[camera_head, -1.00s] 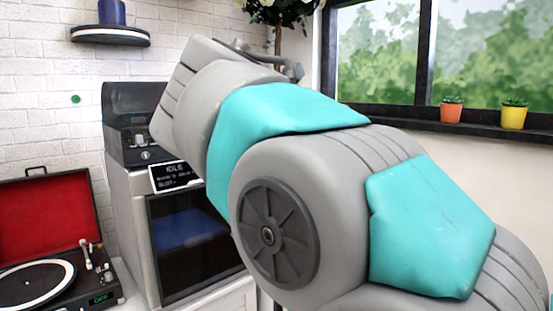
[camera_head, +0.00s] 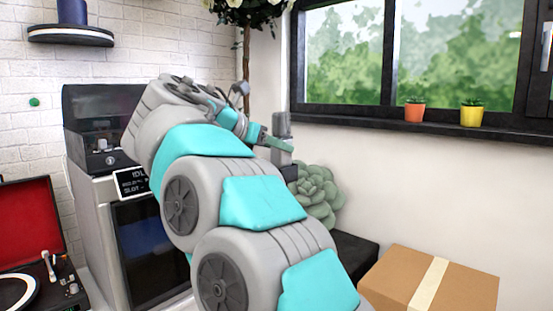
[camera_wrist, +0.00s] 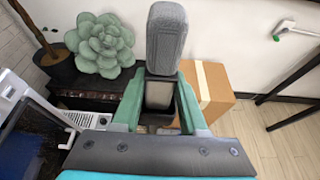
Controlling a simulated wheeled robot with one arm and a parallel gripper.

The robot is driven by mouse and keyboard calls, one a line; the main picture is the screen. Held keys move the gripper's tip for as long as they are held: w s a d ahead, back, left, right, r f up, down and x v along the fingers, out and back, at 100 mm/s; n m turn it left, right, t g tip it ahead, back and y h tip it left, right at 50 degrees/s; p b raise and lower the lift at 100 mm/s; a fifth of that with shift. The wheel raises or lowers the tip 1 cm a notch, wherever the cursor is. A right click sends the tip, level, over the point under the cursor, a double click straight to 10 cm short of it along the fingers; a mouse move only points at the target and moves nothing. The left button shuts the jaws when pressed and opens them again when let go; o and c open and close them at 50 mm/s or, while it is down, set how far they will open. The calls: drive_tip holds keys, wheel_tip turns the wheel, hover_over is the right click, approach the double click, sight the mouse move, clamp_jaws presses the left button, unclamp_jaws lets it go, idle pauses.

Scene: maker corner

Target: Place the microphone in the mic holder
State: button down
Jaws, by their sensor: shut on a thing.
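The microphone (camera_wrist: 165,38) is a grey, rounded block-shaped body on a narrower lower part. My gripper (camera_wrist: 160,92) is shut on that lower part, with one green finger on each side. In the head view the microphone (camera_head: 281,124) stands up from my gripper (camera_head: 277,146), in the air in front of the wall and near the window sill. I cannot make out the mic holder for certain in any view. A small green and white fitting (camera_wrist: 288,28) sticks out from the wall at the upper right of the wrist view; I cannot tell what it is.
A green succulent (camera_head: 318,195) stands on a dark box (camera_head: 355,255), beside a cardboard box (camera_head: 430,284). A grey machine (camera_head: 150,240) and an open red record player (camera_head: 30,235) are at left. A dark-framed table (camera_wrist: 300,90) edges the right. Floor there is clear.

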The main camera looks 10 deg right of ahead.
drive_tip(key=shift+f+b, duration=0.3)
drive_tip(key=shift+f, duration=1.05)
drive_tip(key=shift+c, duration=2.2)
unclamp_jaws()
drive_tip(key=shift+f, duration=0.1)
drive_tip(key=p+v, duration=0.1)
drive_tip(key=v, duration=1.1)
